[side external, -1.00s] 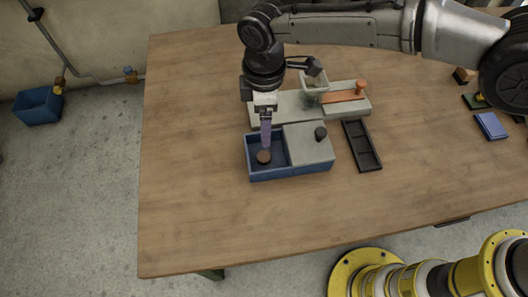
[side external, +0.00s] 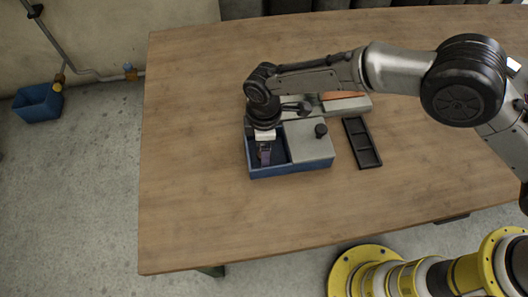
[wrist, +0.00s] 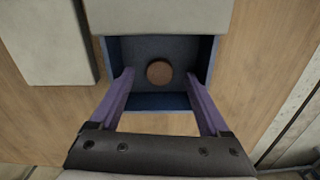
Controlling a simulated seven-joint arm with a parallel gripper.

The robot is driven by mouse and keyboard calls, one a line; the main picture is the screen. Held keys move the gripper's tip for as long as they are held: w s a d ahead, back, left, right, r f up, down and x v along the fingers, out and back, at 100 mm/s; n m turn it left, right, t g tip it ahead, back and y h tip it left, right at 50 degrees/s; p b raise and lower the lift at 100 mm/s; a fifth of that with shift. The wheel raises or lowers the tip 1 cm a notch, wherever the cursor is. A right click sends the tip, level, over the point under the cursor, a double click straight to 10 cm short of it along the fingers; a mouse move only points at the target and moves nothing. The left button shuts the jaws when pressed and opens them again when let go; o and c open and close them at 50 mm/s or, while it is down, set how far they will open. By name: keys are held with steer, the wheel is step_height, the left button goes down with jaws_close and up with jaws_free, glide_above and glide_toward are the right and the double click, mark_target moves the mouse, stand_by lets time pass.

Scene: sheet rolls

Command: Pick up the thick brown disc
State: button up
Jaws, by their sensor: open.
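The thick brown disc (wrist: 159,72) lies on the floor of the open compartment of the blue box (wrist: 152,102), seen in the wrist view. My gripper (wrist: 160,76) is open, and its two purple fingers reach into the compartment with the disc between them, apart from both. In the side external view my gripper (side external: 264,160) is down at the open left half of the blue box (side external: 290,170). The disc is hidden there behind the gripper.
A grey fixture with an orange bar (side external: 345,97) stands behind the box. The table's front is clear.

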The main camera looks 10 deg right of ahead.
steer(key=shift+f, duration=0.55)
jaws_close()
steer(key=shift+r, duration=0.15)
steer(key=shift+r, duration=0.5)
step_height(320, 180, up, 2)
steer(key=shift+r, duration=0.15)
steer(key=s+d+r, duration=0.9)
steer(key=d, duration=0.1)
steer(key=shift+s+d+r, duration=0.15)
steer(key=shift+d+r, duration=0.1)
